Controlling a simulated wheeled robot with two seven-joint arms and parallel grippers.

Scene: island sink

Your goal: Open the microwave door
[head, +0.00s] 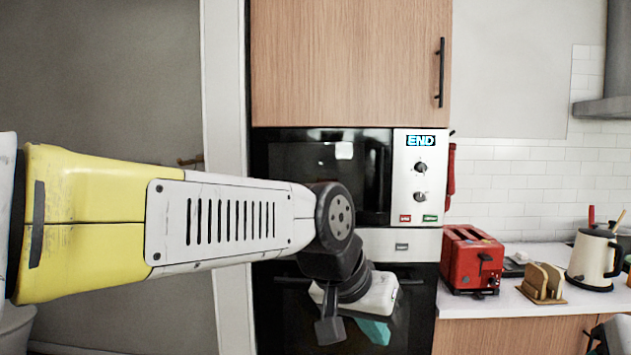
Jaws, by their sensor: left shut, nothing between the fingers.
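The microwave (421,213) is built into a tall wooden cabinet. Its black glass door (300,150) looks shut and flush, and a dark vertical strip runs along the door's right side. The silver control panel on the right shows "END" above two knobs, with a red and a green button below. My left arm crosses in front of the door's lower left part. My left gripper (375,330) hangs below the microwave, in front of the oven, with teal at its end. It is shut and empty, apart from the door. My right gripper's fingers are out of view.
An oven (420,310) sits below the microwave. A red toaster (472,262), a wooden rack (543,283) and a cream kettle (593,258) stand on the counter to the right. A wooden cupboard door (345,60) with a black handle is above.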

